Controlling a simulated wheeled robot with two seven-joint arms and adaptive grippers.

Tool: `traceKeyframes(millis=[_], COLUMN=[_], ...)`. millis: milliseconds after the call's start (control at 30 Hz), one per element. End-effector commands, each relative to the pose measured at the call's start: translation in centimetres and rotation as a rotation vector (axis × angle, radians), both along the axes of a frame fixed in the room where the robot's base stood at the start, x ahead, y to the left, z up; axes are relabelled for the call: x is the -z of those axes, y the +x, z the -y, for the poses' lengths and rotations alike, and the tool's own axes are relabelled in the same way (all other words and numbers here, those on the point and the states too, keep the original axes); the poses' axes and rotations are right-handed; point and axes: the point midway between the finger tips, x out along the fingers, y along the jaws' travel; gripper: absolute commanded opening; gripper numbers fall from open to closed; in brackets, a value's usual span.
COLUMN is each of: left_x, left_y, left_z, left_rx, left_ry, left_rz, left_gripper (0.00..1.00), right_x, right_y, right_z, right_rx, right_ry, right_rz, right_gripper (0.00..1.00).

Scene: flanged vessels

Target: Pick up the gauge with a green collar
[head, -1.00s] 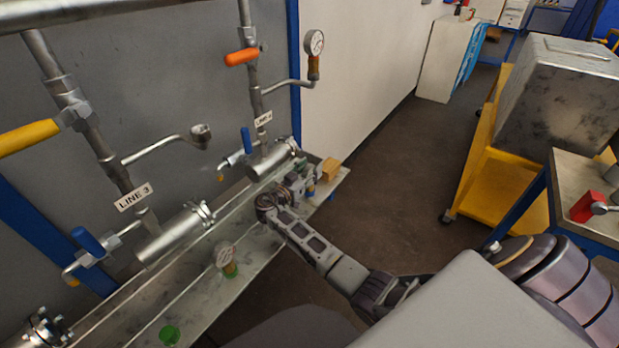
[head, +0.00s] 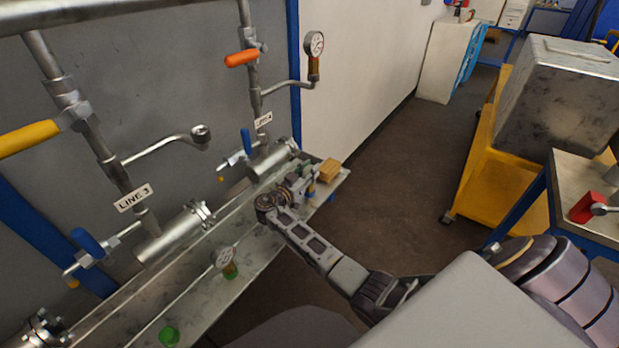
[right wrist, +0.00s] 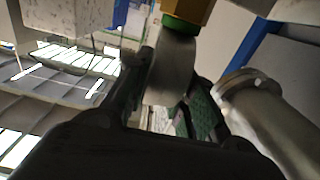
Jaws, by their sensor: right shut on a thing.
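My right gripper (head: 311,181) is low over the far end of the bench, beside the LINE 4 vessel. In the right wrist view, its fingers (right wrist: 172,100) are shut on a grey rounded body, apparently the case of the gauge with a green collar (right wrist: 182,24). The green band and a brass hex fitting show above the fingers. The dial face is turned away or hidden. Another gauge (head: 223,258) with a white dial and brownish lower part stands on the bench, with green at its foot. My left gripper is not in view.
The bench (head: 262,262) carries a green round piece (head: 169,336) and a tan block (head: 329,170). Flanged vessels (head: 178,235) lie along the wall with valves and pipes. A gauge (head: 314,44) is mounted on the LINE 4 pipe. A yellow cart (head: 497,190) stands right; floor between is clear.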

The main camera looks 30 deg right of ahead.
Motion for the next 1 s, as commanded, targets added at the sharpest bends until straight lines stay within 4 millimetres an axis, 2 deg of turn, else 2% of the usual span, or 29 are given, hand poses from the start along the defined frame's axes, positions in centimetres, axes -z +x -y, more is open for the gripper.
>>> traceKeyframes(millis=[367, 567, 800, 1000], left_x=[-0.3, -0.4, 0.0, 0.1], left_y=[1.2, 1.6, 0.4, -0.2], left_z=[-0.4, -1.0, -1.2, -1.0], left_rx=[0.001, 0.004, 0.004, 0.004], left_ry=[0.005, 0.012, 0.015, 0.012], left_rz=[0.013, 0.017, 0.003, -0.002], left_gripper=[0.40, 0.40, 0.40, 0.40], right_x=[-1.3, -3.8, -7.4, -9.4], right_y=[0.0, 0.0, 0.0, 0.0], right_z=[0.0, 0.0, 0.0, 0.0], right_rx=[0.000, 0.000, 0.000, 0.000], right_ry=[0.000, 0.000, 0.001, 0.001], right_rz=[0.002, 0.004, 0.004, 0.003], right_gripper=[0.00, 0.00, 0.00, 0.00])
